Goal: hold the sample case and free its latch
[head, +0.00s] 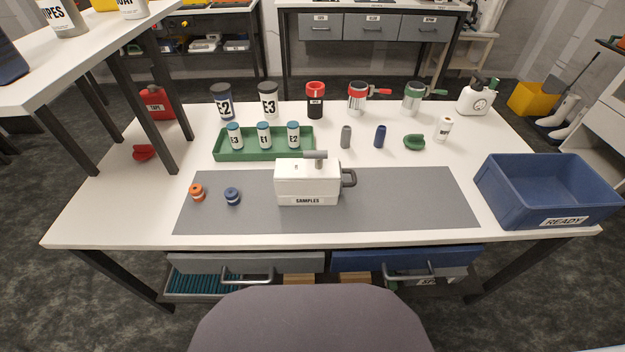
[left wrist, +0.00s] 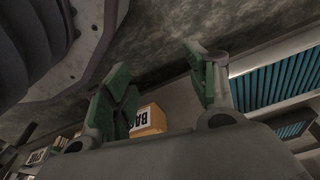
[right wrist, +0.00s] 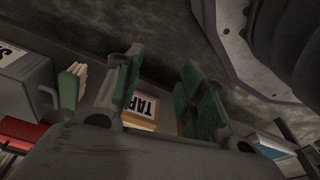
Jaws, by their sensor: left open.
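The white sample case (head: 293,180), labelled SAMPLES, stands upright on the grey mat (head: 420,200) in the head view. A grey bar-like part on a short post (head: 315,155) sits on its top; it may be the latch. A dark handle (head: 349,178) sticks out on its right side. Neither gripper shows in the head view, and neither touches the case. My left gripper (left wrist: 158,78) is open and empty, with green pads, in the left wrist view. My right gripper (right wrist: 160,78) is open and empty in the right wrist view. Both appear low, near drawers and floor.
An orange spool (head: 197,192) and a blue spool (head: 232,196) lie left of the case. A green tray (head: 222,155) with labelled bottles stands behind it. A blue READY bin (head: 500,205) is at the right. Drawers (head: 245,263) hang under the front edge. The mat's right half is clear.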

